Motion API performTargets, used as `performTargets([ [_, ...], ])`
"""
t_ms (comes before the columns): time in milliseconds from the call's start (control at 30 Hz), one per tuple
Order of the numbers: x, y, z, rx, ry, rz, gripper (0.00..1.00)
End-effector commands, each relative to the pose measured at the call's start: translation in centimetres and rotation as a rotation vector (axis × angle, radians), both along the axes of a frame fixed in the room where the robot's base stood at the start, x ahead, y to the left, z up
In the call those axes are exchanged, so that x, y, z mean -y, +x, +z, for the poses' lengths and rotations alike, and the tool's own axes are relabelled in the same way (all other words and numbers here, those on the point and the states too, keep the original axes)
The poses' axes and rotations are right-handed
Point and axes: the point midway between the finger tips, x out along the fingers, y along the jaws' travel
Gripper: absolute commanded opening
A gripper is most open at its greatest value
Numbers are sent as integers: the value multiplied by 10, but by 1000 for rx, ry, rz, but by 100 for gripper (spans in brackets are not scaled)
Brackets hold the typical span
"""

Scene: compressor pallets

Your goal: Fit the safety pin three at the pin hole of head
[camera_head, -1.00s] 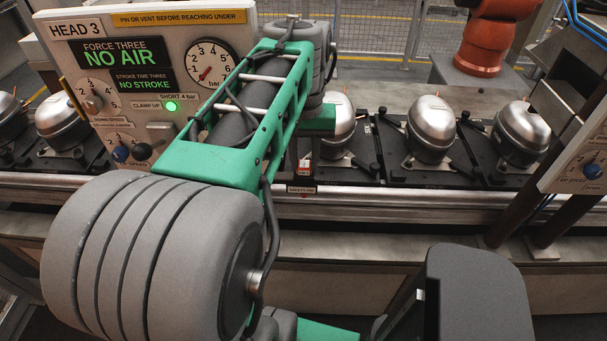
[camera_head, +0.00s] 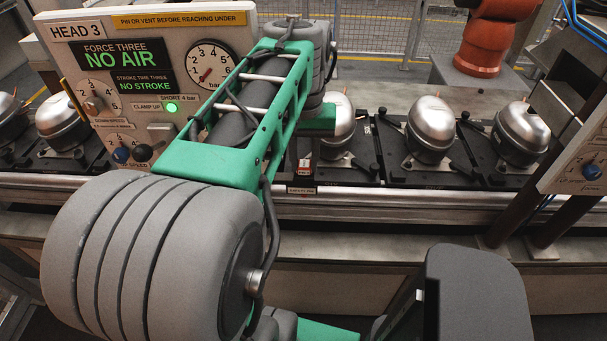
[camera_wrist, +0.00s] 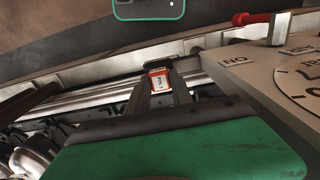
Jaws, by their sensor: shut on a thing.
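My gripper (camera_wrist: 160,66) reaches away from the wrist camera, its two dark fingers shut on a small white-and-red tagged piece (camera_wrist: 160,82), which I take as the safety pin. In the head view the red-and-white piece (camera_head: 304,168) shows small at the front rail, just above a small label plate (camera_head: 301,190). The pin's shank is hidden, and I cannot tell whether it touches the rail. The head 3 panel (camera_head: 75,62) stands at the left, reading NO AIR and NO STROKE. The pin hole cannot be made out.
The panel's edge and dial (camera_wrist: 302,85) lie close on the right in the wrist view, with a red-tipped lever (camera_wrist: 250,18). Several silver compressors (camera_head: 430,130) stand on dark pallets behind the front rail (camera_head: 400,204). Another panel (camera_head: 578,150) stands at the right.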

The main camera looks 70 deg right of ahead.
Motion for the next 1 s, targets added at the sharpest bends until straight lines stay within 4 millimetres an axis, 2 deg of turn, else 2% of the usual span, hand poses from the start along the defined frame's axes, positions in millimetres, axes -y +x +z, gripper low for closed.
performTargets([
  [1000,0,0,44,0,-1,0,0],
])
